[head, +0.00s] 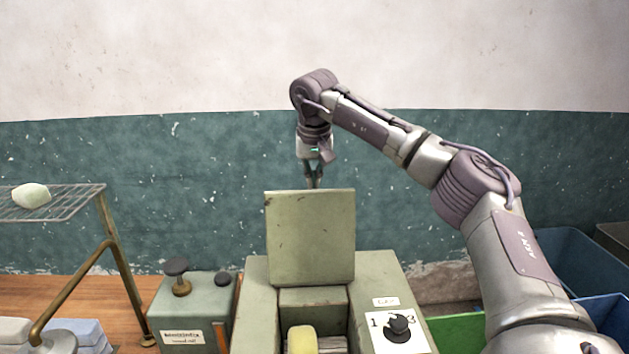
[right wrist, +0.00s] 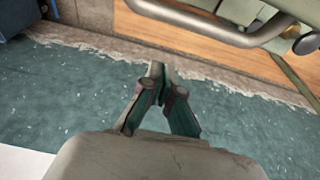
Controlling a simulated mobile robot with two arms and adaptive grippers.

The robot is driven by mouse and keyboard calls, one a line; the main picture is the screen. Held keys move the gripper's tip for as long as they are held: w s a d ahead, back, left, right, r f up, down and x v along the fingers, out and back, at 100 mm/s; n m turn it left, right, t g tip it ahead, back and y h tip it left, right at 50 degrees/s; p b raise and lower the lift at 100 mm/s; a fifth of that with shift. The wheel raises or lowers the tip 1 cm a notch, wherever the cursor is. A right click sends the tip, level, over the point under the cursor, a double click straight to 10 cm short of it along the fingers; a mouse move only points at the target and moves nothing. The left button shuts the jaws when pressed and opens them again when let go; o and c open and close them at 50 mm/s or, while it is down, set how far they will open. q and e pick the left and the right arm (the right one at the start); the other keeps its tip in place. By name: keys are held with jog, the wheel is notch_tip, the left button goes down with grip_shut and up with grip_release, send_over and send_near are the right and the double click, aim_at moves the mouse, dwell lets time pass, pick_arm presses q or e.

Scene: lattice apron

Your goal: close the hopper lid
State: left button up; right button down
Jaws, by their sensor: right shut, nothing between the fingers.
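The hopper lid (head: 311,238) is a flat grey-green panel with worn edges. In the head view it stands upright, open, at the back of the grey-green hopper machine (head: 258,300). A yellow block (head: 302,340) shows in the opening in front of the lid. My right gripper (head: 314,182) points down at the lid's top edge, its fingertips partly hidden behind it. I cannot tell whether they touch the lid. In the right wrist view the right gripper (right wrist: 158,75) is shut and empty. My left gripper is not in view.
A dial (head: 398,326) is on the machine's right side. A green box with a black knob (head: 176,268) stands left of the machine. A wire rack (head: 70,205) holds a pale lump (head: 31,195). Blue bins (head: 570,262) and a green bin (head: 455,333) are at right.

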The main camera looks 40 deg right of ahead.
jog(key=s+a, duration=0.1)
jog(key=s+a+p, duration=0.1)
jog(key=s, duration=0.1)
jog(key=shift+s+a+r, duration=0.1)
jog(key=shift+s+r, duration=0.1)
jog(key=shift+s, duration=0.05)
jog(key=shift+w, duration=0.1)
